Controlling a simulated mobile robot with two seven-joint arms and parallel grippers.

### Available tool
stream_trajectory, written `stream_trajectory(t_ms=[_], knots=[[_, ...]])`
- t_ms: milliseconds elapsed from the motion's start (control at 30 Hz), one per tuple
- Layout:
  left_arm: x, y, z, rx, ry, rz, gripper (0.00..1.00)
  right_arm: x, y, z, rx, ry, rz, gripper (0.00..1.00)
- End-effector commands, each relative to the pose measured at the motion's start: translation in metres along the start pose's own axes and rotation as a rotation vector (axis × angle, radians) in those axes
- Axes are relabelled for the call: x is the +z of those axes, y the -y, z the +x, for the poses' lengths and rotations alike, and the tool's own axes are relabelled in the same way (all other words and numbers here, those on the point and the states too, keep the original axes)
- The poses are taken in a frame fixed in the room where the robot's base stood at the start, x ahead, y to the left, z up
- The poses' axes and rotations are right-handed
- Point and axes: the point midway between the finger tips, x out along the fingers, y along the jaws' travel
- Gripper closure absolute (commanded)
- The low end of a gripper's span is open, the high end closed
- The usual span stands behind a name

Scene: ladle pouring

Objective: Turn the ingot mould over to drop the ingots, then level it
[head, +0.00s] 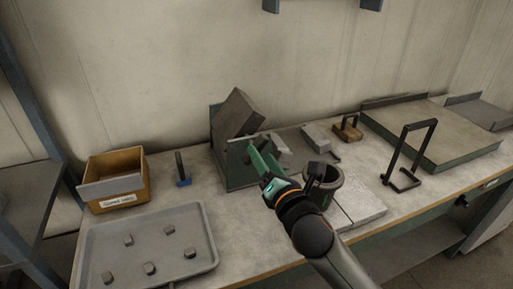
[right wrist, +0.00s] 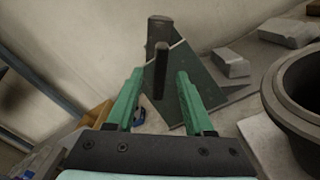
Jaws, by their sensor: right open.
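The ingot mould (head: 238,113) is a grey block tilted steeply in a green stand (head: 240,172) at the middle of the bench. The stand's plate also shows in the right wrist view (right wrist: 195,88). My right gripper (head: 262,158) is in front of the stand; its green fingers (right wrist: 163,105) are open in the right wrist view. A dark bar (right wrist: 161,70) shows between the fingers, apart from both; it looks like the mould's handle. The mould's cavities are not visible. My left gripper is not in view.
A grey tray (head: 90,238) with several small lumps lies at front left, below a yellow bin (head: 118,174). A dark round pot (head: 323,180) stands close right of my right gripper. A black-handled frame (head: 412,150) and a large slab (head: 430,130) are farther right.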

Motion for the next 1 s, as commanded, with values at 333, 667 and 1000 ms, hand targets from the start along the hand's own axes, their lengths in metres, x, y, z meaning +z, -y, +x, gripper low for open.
stream_trajectory(t_ms=[333, 667, 1000], knots=[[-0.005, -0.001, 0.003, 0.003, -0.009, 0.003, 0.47, 0.0, 0.0, 0.039, 0.0, 0.0, 0.0, 0.47], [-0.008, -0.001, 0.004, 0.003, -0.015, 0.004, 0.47, 0.0, 0.0, 0.043, 0.0, 0.0, 0.0, 0.47], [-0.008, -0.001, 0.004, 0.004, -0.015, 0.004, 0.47, 0.0, 0.0, 0.042, 0.0, -0.001, 0.0, 0.81]])
